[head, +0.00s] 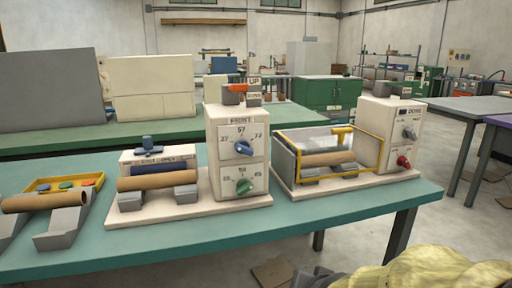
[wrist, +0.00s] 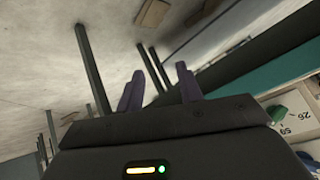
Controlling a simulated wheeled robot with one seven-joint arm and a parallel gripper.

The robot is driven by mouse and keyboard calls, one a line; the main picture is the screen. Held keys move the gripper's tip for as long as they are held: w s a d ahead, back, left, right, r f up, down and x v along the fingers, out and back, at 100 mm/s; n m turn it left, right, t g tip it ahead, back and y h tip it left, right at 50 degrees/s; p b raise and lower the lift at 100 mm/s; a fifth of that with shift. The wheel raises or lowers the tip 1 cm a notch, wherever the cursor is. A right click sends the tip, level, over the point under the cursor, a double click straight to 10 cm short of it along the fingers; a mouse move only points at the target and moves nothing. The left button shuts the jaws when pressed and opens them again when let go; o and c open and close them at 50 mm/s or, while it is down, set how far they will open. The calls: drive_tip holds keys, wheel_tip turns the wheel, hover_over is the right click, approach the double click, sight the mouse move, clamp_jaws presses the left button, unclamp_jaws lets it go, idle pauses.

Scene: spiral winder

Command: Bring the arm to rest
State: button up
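My gripper (wrist: 159,72) shows in the wrist view with its two dark purple fingers apart and nothing between them. Floor and table legs lie beyond the fingers. In the head view, part of my arm with a yellow cover is at the bottom right, in front of the bench; its dark end is cut by the frame edge, so the fingertips cannot be made out there. The spiral winder's cream housing (head: 238,172) stands on the teal bench (head: 290,229), with a blue knob (head: 243,148) and a green knob (head: 244,186). The green knob also shows in the wrist view (wrist: 276,113).
A brown tube (head: 158,181) lies on grey supports; another tube (head: 45,200) is at left by a yellow tray (head: 65,184). At right, a yellow-framed guard (head: 381,152) surrounds a third tube beside a control box (head: 391,130). Open floor lies right of the bench.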

drive_tip(key=s+d+f+n+g+p, duration=0.2)
drive_tip(key=s+d+f+n+g, duration=0.15)
drive_tip(key=s+g, duration=0.35)
wheel_tip(320, 180, up, 36)
drive_tip(key=s+p, duration=0.1)
drive_tip(key=p, duration=3.6)
drive_tip(key=shift+a+r+t+h, duration=0.15)
drive_tip(key=shift+t+h, duration=0.25)
